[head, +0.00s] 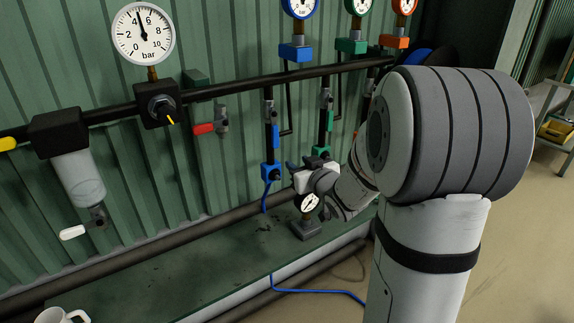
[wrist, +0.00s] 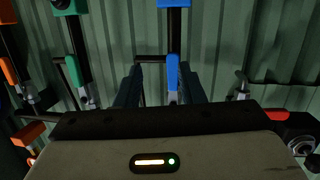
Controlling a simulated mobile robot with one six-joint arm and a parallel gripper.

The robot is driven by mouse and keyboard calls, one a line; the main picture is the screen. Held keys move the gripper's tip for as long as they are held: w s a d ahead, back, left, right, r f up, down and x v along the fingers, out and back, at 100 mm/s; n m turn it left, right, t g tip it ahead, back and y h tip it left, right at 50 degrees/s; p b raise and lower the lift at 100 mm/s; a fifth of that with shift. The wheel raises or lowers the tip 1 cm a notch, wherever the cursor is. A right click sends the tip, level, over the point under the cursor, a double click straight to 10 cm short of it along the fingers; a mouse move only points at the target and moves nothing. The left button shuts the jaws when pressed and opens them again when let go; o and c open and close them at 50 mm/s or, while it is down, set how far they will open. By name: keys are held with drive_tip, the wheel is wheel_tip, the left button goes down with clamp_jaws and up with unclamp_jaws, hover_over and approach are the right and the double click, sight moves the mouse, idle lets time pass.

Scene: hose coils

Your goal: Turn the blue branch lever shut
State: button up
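The blue branch lever (head: 276,137) hangs along the dark blue branch pipe (head: 268,108), in line with it. In the wrist view the blue lever (wrist: 172,74) shows between the two dark fingers of my gripper (wrist: 163,76). The fingers are apart, one on each side of it, with gaps visible; I cannot tell how far in front of the lever they are. In the head view my gripper (head: 297,168) is low by the blue branch's lower block (head: 270,172). The valve body is partly hidden by the gripper housing in the wrist view.
The green branch (head: 325,125) stands close to the right of the blue one. A small gauge (head: 309,202) stands on the bench below my gripper. A mug (head: 60,315) is at front left.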

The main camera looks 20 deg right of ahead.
sight(275, 130)
drive_tip(key=w+a+n+t+y+p, duration=0.1)
drive_tip(key=w+a+y, duration=0.1)
drive_tip(key=w, duration=0.7)
drive_tip(key=shift+a+f+y, duration=0.35)
drive_tip(key=shift+a+y, duration=0.05)
drive_tip(key=shift+a, duration=0.35)
drive_tip(key=shift+w, duration=0.1)
drive_tip(key=shift+c, duration=0.4)
